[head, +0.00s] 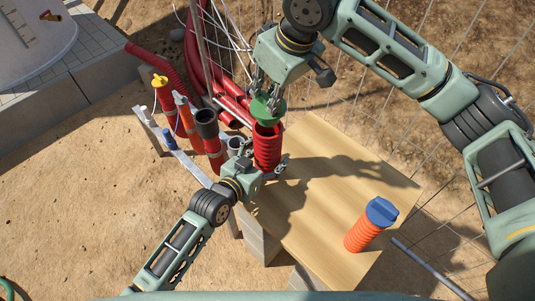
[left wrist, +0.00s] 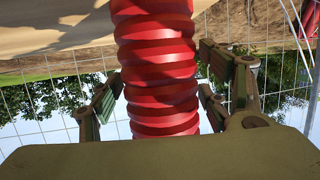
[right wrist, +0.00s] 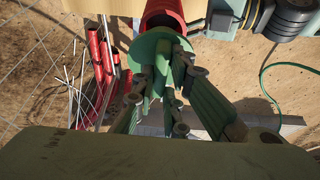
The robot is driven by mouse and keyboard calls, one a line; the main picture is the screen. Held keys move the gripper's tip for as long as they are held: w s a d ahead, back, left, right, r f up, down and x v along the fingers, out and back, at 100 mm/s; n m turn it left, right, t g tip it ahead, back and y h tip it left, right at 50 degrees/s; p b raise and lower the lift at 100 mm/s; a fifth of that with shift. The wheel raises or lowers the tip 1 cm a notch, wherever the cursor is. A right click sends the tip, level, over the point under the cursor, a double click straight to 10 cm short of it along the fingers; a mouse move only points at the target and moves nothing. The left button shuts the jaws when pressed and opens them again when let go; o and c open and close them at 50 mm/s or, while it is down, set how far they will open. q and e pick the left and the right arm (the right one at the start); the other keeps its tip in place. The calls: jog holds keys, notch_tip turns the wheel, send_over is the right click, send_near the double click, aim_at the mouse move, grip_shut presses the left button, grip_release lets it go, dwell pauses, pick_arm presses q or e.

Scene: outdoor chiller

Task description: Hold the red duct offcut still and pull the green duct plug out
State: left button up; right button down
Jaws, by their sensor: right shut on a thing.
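The red duct offcut (head: 267,152) is a ribbed tube standing upright at the table's far-left corner; it fills the middle of the left wrist view (left wrist: 155,65). My left gripper (head: 268,172) is low beside it, one finger on each side, with narrow gaps to the tube. The green duct plug (head: 265,108) has a wide round flange. My right gripper (right wrist: 165,85) is shut on it above the offcut. The offcut's open mouth (right wrist: 163,20) shows beside the flange in the right wrist view. I cannot tell whether the plug's lower end is clear of it.
A wooden table (head: 325,165) carries another orange ribbed duct with a blue cap (head: 381,212) at the near right. A rack (head: 185,158) with several capped tubes stands left of the offcut. Red pipes (head: 230,103) and wire fencing lie behind. The table's middle is free.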

pick_arm(q)
jog(key=shift+o, duration=0.4)
jog(key=shift+r, duration=0.1)
jog(key=v, duration=1.2)
